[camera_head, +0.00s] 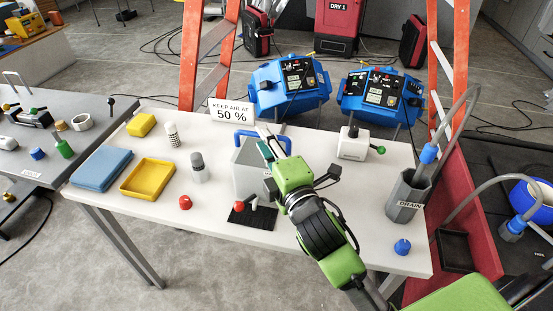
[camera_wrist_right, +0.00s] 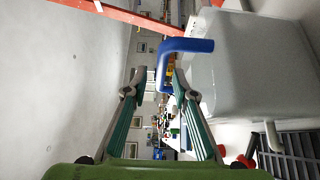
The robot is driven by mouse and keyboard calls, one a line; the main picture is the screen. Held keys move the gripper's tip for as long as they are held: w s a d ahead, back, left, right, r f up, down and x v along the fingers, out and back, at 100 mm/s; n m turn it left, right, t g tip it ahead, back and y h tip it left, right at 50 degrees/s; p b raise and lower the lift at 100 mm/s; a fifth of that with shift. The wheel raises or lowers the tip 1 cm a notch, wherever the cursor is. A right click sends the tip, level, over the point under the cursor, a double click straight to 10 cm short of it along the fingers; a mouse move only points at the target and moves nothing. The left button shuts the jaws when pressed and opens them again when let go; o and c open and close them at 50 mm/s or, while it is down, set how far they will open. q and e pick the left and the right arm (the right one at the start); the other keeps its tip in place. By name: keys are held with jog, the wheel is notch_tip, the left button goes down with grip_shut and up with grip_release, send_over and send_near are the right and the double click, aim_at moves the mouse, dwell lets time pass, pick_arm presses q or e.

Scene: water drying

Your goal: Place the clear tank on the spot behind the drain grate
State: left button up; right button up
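The clear tank (camera_head: 246,172), a greyish see-through box with a blue handle (camera_head: 246,136), stands upright on the white table. It is directly behind the black drain grate (camera_head: 240,217) in the head view. My right gripper (camera_head: 268,136) is over the tank's right rim, by the handle. In the right wrist view the gripper (camera_wrist_right: 158,78) is open, and one end of the blue handle (camera_wrist_right: 188,45) shows between its fingertips. I cannot tell whether they touch. The tank wall (camera_wrist_right: 245,70) fills the right side there. My left gripper is not in view.
A red knob (camera_head: 239,206) is by the grate. A white box (camera_head: 354,144), drain container (camera_head: 407,196) and blue cap (camera_head: 402,247) are right. The table's front middle is fairly clear.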

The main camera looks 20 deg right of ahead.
jog(key=s, duration=0.9)
jog(key=shift+s+d+b, duration=0.2)
jog(key=shift+s+b, duration=0.15)
jog(key=shift+b, duration=0.05)
